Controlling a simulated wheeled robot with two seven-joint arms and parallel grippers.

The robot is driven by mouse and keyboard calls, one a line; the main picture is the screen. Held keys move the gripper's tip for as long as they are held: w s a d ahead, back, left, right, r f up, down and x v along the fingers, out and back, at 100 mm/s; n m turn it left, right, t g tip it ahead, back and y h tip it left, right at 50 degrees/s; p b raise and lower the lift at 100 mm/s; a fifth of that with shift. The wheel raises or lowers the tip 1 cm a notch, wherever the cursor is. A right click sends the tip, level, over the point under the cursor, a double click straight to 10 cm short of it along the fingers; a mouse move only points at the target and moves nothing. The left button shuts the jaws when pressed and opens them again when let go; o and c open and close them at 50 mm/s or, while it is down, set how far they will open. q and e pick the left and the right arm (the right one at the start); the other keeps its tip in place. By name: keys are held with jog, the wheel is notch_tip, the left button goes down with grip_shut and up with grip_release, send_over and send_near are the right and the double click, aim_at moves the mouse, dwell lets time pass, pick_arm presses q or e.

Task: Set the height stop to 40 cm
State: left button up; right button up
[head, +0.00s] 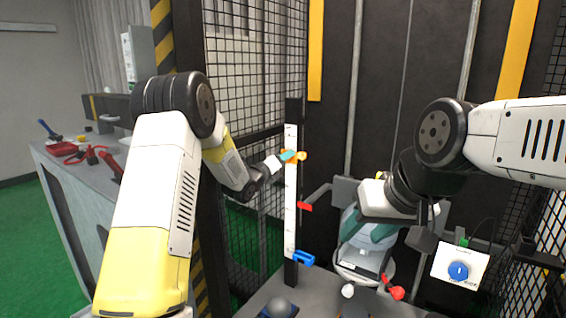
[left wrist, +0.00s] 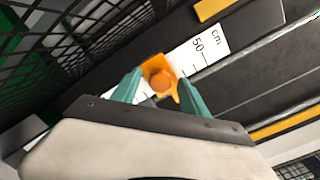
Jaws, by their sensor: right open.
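The height stop (head: 302,156) is an orange piece on the white scale strip (head: 291,190) of the upright dark post. The 40 mark is not visible. My right gripper (head: 366,228) is open, away from the post on the right.
A red marker (head: 304,206) and a blue clamp (head: 304,259) sit lower on the post. A control box with a blue button (head: 458,271) is at right. A red part (head: 393,289) is low down. Mesh panels flank the post. A workbench with tools (head: 85,155) stands at left.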

pick_arm(q)
jog(key=v, duration=0.7)
jog(key=shift+s+a, duration=0.2)
jog(key=shift+s, duration=0.15)
